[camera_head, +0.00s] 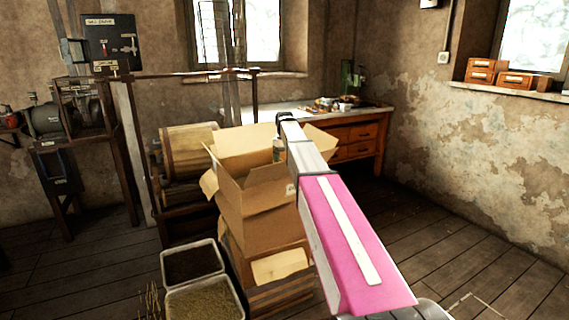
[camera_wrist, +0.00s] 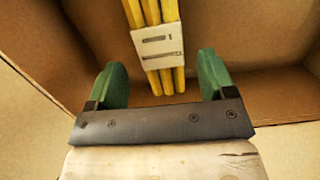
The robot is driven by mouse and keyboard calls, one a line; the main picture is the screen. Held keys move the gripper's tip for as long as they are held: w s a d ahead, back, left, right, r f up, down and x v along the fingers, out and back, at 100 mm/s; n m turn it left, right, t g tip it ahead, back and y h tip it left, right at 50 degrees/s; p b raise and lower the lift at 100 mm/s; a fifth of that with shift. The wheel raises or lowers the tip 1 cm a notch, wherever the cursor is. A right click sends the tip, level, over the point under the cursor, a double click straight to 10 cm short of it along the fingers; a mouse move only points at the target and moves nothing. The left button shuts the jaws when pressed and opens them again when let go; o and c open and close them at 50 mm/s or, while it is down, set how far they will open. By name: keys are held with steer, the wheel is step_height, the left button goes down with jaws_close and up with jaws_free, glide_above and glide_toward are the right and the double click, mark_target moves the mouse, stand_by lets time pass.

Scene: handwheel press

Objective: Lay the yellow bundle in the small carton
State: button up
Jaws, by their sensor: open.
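The yellow bundle (camera_wrist: 176,78) shows in the wrist view as several yellow sticks held by a white label band. It is inside the carton, beyond and between my fingertips. My gripper (camera_wrist: 155,82) is open, its two green fingers apart, with a gap between them and the bundle. The small open carton (camera_head: 262,212) stands in the head view with its flaps spread, and its brown inner wall (camera_wrist: 85,40) fills the wrist view. In the head view my arm reaches over the carton; the gripper end is mostly hidden, and the bundle cannot be made out clearly.
The carton rests on more boxes (camera_head: 280,268). Two bins (camera_head: 205,296) stand on the floor at its left. A wooden roller machine (camera_head: 185,140) is behind left. A desk (camera_head: 360,133) with small items stands behind right.

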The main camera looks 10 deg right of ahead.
step_height(320, 180, up, 11)
stand_by(0.3)
steer(key=shift+f, duration=0.1)
